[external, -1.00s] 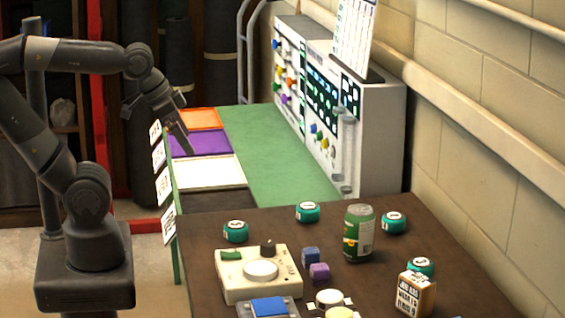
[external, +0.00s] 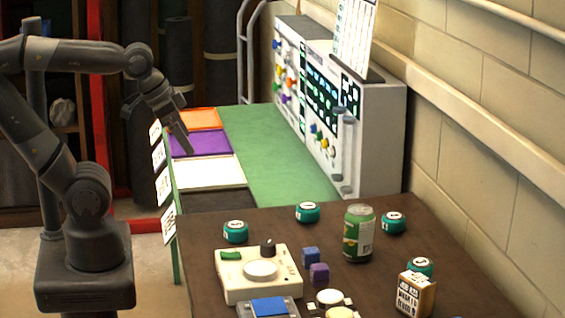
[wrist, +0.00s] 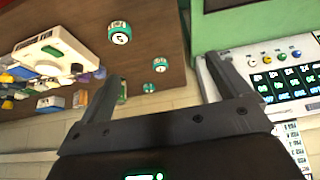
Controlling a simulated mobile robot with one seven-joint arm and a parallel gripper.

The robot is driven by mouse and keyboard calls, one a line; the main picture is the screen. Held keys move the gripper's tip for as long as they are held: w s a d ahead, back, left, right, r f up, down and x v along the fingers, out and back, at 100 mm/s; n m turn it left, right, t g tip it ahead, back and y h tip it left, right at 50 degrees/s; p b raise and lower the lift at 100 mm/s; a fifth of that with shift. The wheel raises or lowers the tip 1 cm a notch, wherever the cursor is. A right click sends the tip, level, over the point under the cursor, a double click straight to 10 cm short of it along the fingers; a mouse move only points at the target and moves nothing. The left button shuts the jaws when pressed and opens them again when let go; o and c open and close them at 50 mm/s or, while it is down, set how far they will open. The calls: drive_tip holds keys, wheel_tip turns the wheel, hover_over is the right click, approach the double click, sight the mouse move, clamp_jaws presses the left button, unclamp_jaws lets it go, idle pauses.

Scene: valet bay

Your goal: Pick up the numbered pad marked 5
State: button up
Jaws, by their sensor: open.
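Several teal round pads with white number faces stand on the brown table. In the external view one is at the left (external: 236,232), one at the back (external: 307,212), one right of the can (external: 393,223) and one behind a small box (external: 420,267). Their numbers are too small to read there. In the wrist view the largest pad (wrist: 119,32) shows a dark digit that may be a 5, seen turned; two smaller pads (wrist: 160,64) (wrist: 149,87) are farther off. My gripper (external: 187,150) is open and empty above the coloured trays, away from the pads. Its spread fingers show in the wrist view (wrist: 163,68).
A green can (external: 359,234) stands among the pads. A cream device with a dial (external: 259,274), small blue and purple cubes (external: 319,272) and a box (external: 416,295) crowd the front. A tall panel machine (external: 370,140) stands behind, beside a clear green surface (external: 270,150).

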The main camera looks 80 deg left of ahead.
drive_tip(key=c, duration=0.3)
drive_tip(key=shift+c, duration=0.2)
drive_tip(key=g, duration=0.6)
hover_over(236, 225)
wheel_tip(236, 225, down, 8)
drive_tip(key=shift+n, duration=0.3)
drive_tip(key=f, duration=0.5)
drive_tip(key=shift+w+d+f, duration=0.1)
drive_tip(key=shift+w+f, duration=0.2)
drive_tip(key=shift+w, duration=0.05)
drive_tip(key=shift+s+a+f, duration=0.1)
drive_tip(key=shift+s+f, duration=0.05)
drive_tip(key=shift+f, duration=1.15)
drive_tip(key=shift+s+a+f, duration=0.1)
drive_tip(key=shift+s+f, duration=0.05)
drive_tip(key=shift+f, duration=1.15)
